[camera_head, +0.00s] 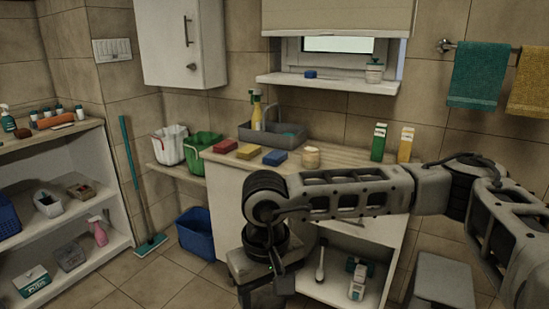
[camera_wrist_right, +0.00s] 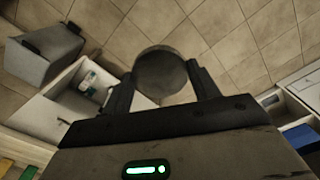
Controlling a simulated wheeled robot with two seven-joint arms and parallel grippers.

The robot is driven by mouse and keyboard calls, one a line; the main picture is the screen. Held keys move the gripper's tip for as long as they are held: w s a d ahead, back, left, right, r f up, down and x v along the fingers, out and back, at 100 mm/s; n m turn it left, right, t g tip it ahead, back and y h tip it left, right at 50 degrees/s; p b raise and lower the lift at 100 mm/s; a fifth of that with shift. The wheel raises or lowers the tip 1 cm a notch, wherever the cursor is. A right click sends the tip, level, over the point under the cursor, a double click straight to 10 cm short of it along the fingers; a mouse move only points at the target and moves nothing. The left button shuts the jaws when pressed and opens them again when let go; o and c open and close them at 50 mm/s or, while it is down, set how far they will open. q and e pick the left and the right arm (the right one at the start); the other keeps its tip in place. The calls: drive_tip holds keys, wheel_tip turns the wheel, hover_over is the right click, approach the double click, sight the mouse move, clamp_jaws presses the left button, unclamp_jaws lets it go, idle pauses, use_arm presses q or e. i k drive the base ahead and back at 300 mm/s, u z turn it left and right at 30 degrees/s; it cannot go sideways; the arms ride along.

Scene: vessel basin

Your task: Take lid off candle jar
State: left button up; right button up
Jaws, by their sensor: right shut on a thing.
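A small cream jar (camera_head: 311,157), which looks like the candle jar, stands upright on the wooden counter; no separate lid can be made out on it. My right gripper (camera_head: 284,284) hangs low in front of the cabinet, below counter height and apart from the jar. In the right wrist view, my right gripper (camera_wrist_right: 163,88) is shut on a round, dark, disc-like thing (camera_wrist_right: 161,72), which looks like a lid. It is held in the air above the floor. My left gripper is not in view.
Red (camera_head: 225,146), yellow (camera_head: 249,151) and blue (camera_head: 275,158) sponges lie left of the jar. A green carton (camera_head: 378,142) and a yellow carton (camera_head: 405,145) stand to its right. A blue bin (camera_head: 200,235) stands on the floor.

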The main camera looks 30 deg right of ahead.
sight(311, 154)
drive_tip(key=u, duration=0.45)
drive_tip(key=i, duration=1.25)
drive_tip(key=z, duration=0.95)
drive_tip(key=i, duration=0.8)
drive_tip(key=z, duration=0.85)
